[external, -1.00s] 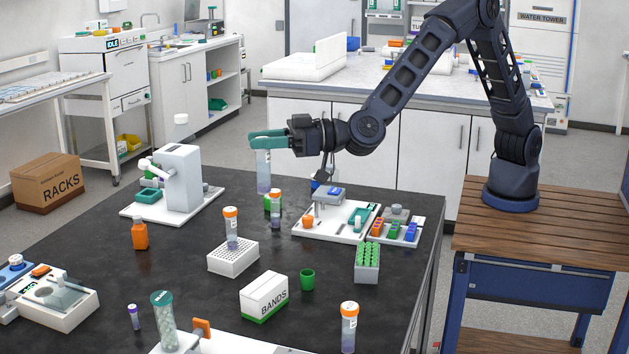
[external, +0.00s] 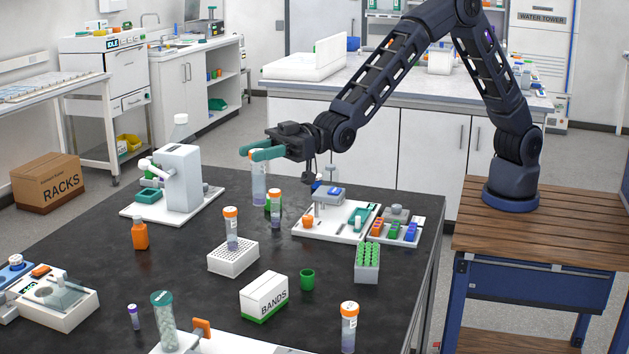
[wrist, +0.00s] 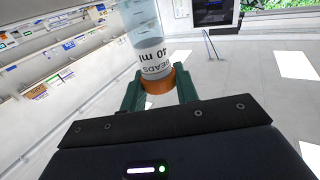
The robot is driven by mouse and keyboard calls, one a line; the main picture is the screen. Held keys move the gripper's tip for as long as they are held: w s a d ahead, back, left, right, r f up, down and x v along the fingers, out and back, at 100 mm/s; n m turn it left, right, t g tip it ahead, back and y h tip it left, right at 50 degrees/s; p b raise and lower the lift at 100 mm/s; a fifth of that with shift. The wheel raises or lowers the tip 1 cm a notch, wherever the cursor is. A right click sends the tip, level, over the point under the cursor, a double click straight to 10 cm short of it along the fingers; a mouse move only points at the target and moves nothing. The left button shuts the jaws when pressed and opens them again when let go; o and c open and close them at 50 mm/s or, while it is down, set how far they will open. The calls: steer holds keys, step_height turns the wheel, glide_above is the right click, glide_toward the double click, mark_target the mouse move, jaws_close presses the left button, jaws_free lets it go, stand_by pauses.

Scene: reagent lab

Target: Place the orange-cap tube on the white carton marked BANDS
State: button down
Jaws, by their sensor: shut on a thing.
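My gripper (external: 258,150) has green fingers and is shut on a clear tube (external: 259,182) at its cap. The tube hangs upright below the fingers near the table's far edge; I cannot tell whether its bottom is clear of the tabletop. In the wrist view the orange cap (wrist: 158,84) sits between the green fingers (wrist: 160,90), and the label reads BEADS 40 ml. The white carton (external: 264,297) marked BANDS, with a green lower edge, stands at the front middle of the table, well away from the gripper. Its top is bare.
Another orange-cap tube (external: 231,230) stands in a white rack (external: 233,259), with others behind it (external: 276,210) and at front right (external: 349,328). A green cup (external: 307,279) stands beside the carton. A green-topped rack (external: 367,263) and a white tray (external: 320,233) are at right.

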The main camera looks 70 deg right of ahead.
step_height(320, 180, down, 20)
steer(key=shift+r, duration=0.25)
stand_by(0.4)
steer(key=shift+f, duration=0.15)
steer(key=c, duration=1.1)
jaws_free()
steer(key=shift+o, duration=0.2)
steer(key=v, duration=1.2)
